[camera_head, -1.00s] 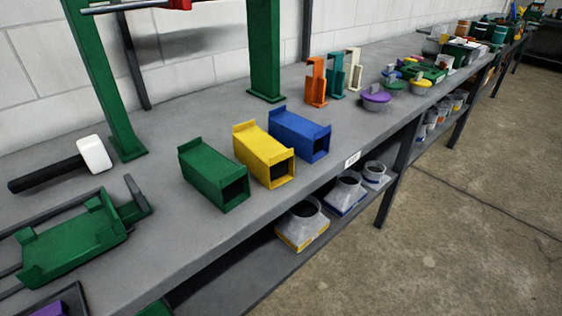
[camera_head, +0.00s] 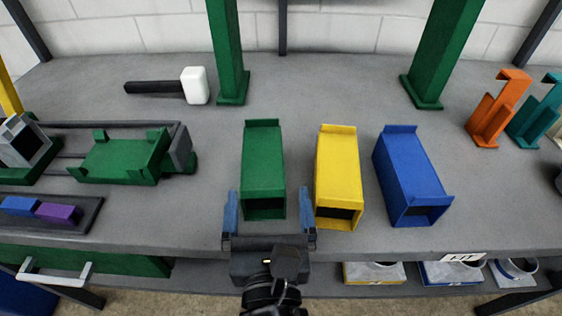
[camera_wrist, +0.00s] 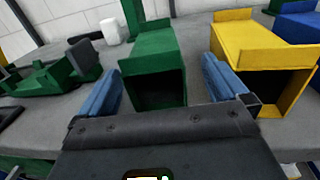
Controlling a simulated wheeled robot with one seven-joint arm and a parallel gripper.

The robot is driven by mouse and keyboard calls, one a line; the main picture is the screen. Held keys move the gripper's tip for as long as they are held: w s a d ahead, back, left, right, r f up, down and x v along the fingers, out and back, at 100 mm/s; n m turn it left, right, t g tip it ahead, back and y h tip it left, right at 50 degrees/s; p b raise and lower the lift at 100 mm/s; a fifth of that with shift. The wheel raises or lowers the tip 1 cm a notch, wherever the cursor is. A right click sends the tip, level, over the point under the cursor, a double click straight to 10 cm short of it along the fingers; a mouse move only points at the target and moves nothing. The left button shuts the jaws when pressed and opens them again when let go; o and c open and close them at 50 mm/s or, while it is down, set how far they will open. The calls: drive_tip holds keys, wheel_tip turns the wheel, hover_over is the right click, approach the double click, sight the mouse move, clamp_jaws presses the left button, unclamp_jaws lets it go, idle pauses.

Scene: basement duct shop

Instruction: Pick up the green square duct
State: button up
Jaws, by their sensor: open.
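The green square duct (camera_head: 263,168) lies on the grey bench with its open end facing me. In the wrist view the green duct (camera_wrist: 155,65) shows straight ahead, between my two blue fingers. My gripper (camera_head: 270,212) is open and empty, its fingers spread to either side of the duct's near end. The right finger reaches into the gap between the green duct and the yellow square duct (camera_head: 338,175). I cannot tell whether either finger touches the green duct.
A blue square duct (camera_head: 410,175) lies right of the yellow one. A green clamp fixture (camera_head: 125,158) is at left. Bare bench lies between the fixture and the green duct.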

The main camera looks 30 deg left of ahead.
sight(263, 170)
drive_tip(key=x, duration=0.6)
drive_tip(key=shift+s+a, duration=0.1)
drive_tip(key=shift+a, duration=0.35)
drive_tip(key=shift+c, duration=0.4)
drive_tip(key=c, duration=1)
